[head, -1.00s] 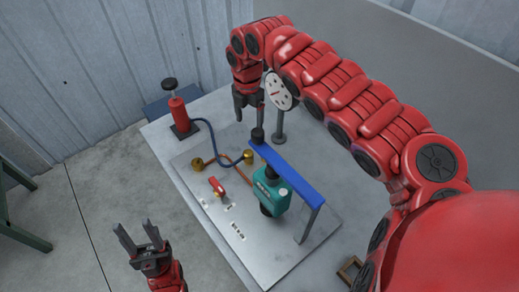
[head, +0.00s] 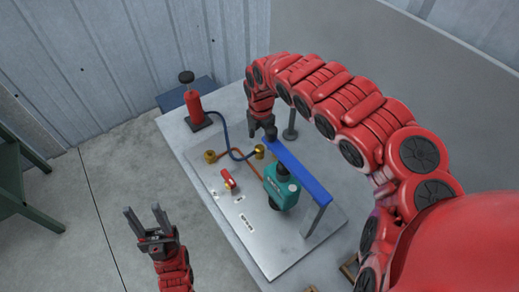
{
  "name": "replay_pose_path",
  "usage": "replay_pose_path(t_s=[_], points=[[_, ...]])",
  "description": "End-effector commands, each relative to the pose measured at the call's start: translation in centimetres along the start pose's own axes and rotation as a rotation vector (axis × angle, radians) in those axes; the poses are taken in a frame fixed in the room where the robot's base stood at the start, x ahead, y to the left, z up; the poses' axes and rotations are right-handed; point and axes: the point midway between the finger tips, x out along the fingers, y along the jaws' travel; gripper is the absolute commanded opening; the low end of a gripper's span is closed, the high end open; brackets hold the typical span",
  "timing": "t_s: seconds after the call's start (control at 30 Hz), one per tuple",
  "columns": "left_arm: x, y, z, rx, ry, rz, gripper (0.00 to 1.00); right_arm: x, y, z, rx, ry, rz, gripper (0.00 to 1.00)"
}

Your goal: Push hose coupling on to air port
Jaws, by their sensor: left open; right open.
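A blue hose (head: 226,133) runs from a red hand pump (head: 194,107) to a brass fitting (head: 260,152) on the metal plate, which looks like the hose coupling. A second brass fitting (head: 210,156) sits to its left, with a copper-coloured tube leading from it; I cannot tell for sure which part is the air port. My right gripper (head: 262,133) is open, pointing down above and behind the right brass fitting, close to a black knob (head: 271,134) at the blue bar's end. I cannot tell whether it touches the knob. My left gripper (head: 147,220) is open and empty, off the table's left side.
A blue bar (head: 298,170) on a post spans the plate beside a teal unit (head: 282,186). A small red lever (head: 228,178) stands on the plate (head: 262,240). My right arm covers the gauge. A green frame (head: 30,185) stands at far left.

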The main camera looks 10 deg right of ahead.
Motion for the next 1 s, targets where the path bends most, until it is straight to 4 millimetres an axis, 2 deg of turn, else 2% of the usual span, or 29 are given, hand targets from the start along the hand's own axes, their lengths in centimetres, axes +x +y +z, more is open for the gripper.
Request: replay_pose_path(t_s=[0.1,0.2,0.6,0.83,1.0], points=[[0.4,0.0,-0.1,0.0,0.0,0.0,0.5,1.5,0.1,-0.2,0.0,0.005,0.001,0.81],[0.5,0.0,-0.1,0.0,0.0,0.0,0.5,2.0,0.1,0.0,0.001,0.0,0.003,0.81],[0.7,0.0,-0.1,0.0,0.0,0.0,0.5,2.4,0.2,0.0,-0.001,0.0,0.003,0.81],[2.1,-0.1,-0.3,0.0,0.0,0.0,0.5,5.2,0.3,-0.5,-0.001,0.006,0.0,0.81],[2.4,-0.1,-0.4,0.0,0.0,0.0,0.5,6.8,0.4,-0.3,-0.002,0.003,0.004,0.81]])
